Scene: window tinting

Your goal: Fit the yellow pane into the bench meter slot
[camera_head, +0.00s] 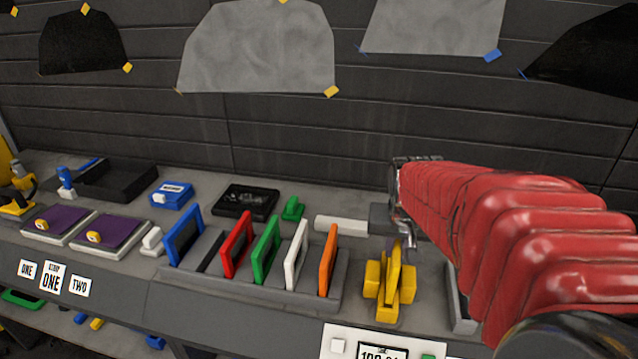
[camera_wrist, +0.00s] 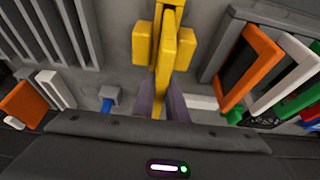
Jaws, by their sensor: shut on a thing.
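The yellow pane (camera_head: 393,264) stands upright, nearly edge-on, right of the pane rack. My gripper (camera_head: 402,238) is above it, mostly hidden by my red-sleeved arm. In the wrist view, the two fingers of my gripper (camera_wrist: 163,103) are shut on the near end of the yellow pane (camera_wrist: 164,68). Yellow blocks (camera_wrist: 140,43) flank the pane on both sides. They also show in the head view (camera_head: 408,284). These blocks appear to be the slot's guides. I cannot tell whether the pane is fully seated. A meter display (camera_head: 382,353) is partly cut off at the front edge.
The grey rack (camera_head: 210,250) holds blue, red, green, white and orange panes (camera_head: 328,260), close left of the yellow pane. A black tray (camera_head: 245,201) and a blue box (camera_head: 171,194) stand behind. Purple pads (camera_head: 108,229) lie at left.

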